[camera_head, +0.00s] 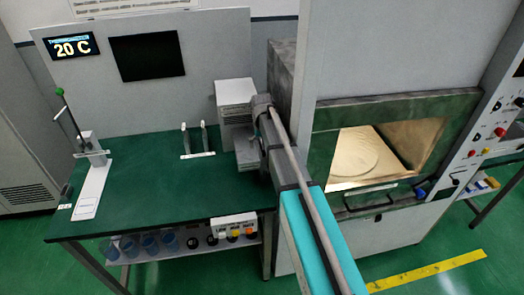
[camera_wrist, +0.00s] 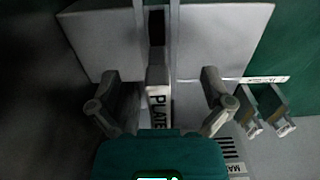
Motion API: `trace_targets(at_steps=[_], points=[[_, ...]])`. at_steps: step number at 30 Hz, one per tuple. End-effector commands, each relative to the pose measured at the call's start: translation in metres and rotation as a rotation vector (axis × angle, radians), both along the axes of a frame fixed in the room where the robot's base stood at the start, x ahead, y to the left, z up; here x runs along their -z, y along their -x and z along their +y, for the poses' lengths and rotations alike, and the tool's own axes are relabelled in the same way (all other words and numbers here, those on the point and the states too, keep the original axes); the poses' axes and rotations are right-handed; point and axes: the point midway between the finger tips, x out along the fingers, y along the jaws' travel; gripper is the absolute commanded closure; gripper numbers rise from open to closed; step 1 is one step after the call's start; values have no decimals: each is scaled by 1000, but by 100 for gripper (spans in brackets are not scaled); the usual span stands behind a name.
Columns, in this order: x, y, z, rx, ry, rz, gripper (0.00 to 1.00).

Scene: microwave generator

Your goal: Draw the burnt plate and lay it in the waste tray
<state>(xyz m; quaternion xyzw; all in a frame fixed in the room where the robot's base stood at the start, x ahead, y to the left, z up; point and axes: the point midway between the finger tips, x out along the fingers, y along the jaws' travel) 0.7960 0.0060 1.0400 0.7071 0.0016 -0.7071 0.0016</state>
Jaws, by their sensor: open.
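In the wrist view my gripper (camera_wrist: 160,108) is open, its two fingers standing left and right of a narrow pale part marked PLATE (camera_wrist: 158,98). I see no contact between the fingers and that part. Behind it a white housing (camera_wrist: 215,40) has a dark upright strip (camera_wrist: 156,28) between two pale rails. I cannot tell whether this strip is the burnt plate's edge or an empty slot. In the head view the white housing (camera_head: 236,97) stands at the table's right end, and my arm hides the fingers. I cannot identify a waste tray in either view.
A two-pronged stand (camera_head: 198,141) is on the green table (camera_head: 150,190), left of the housing. A green-knobbed lever (camera_head: 84,140) stands at the left. The microwave chamber (camera_head: 375,150) at the right has a dark-handled front. The middle of the table is clear.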

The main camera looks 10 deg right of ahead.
Motion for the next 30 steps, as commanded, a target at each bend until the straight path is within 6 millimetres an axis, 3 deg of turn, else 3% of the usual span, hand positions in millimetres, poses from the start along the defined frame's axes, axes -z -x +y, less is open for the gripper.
trace_targets(at_steps=[14, 30], points=[[0, 0, 1, -1, 0, 0, 2], [0, 0, 1, -1, 0, 0, 100]])
